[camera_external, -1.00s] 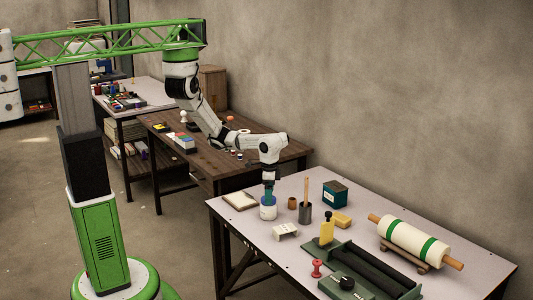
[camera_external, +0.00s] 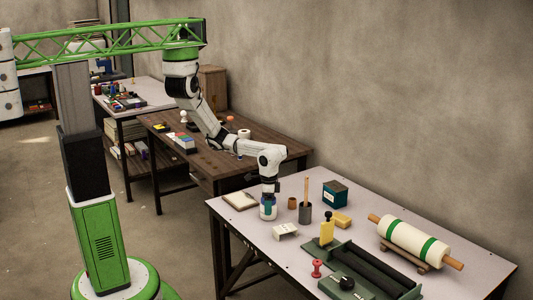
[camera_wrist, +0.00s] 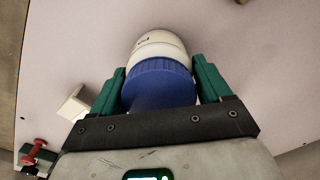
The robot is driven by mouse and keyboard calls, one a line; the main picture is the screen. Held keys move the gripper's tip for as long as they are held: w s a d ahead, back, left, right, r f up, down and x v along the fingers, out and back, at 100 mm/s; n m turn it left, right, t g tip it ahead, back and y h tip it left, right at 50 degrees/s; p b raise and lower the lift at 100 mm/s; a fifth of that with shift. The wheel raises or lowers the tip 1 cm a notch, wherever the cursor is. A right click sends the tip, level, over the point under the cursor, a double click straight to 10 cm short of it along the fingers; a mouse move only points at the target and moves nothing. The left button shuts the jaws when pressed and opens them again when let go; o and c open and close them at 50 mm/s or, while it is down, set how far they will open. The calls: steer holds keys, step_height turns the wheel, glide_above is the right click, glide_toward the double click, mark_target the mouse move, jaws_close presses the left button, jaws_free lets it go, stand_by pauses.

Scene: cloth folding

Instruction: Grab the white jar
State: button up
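The white jar (camera_external: 268,212) stands upright near the left part of the front table, with a blue lid on top. In the wrist view the blue lid (camera_wrist: 160,86) and the white body (camera_wrist: 160,45) lie between my two green fingers. My gripper (camera_wrist: 157,75) is around the jar from above, one finger on each side. The fingers look open, very close to the lid, with a thin gap at the right one. In the external view my gripper (camera_external: 269,199) covers the top of the jar.
A notepad (camera_external: 240,200), a small white stand (camera_external: 285,231), a brown cup (camera_external: 292,203) and a grey pot with a stick (camera_external: 305,213) are near the jar. A green box (camera_external: 335,193), a roller (camera_external: 415,240) and a green press (camera_external: 370,270) are farther right.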

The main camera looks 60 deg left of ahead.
steer(key=c, duration=0.9)
steer(key=shift+r, duration=0.15)
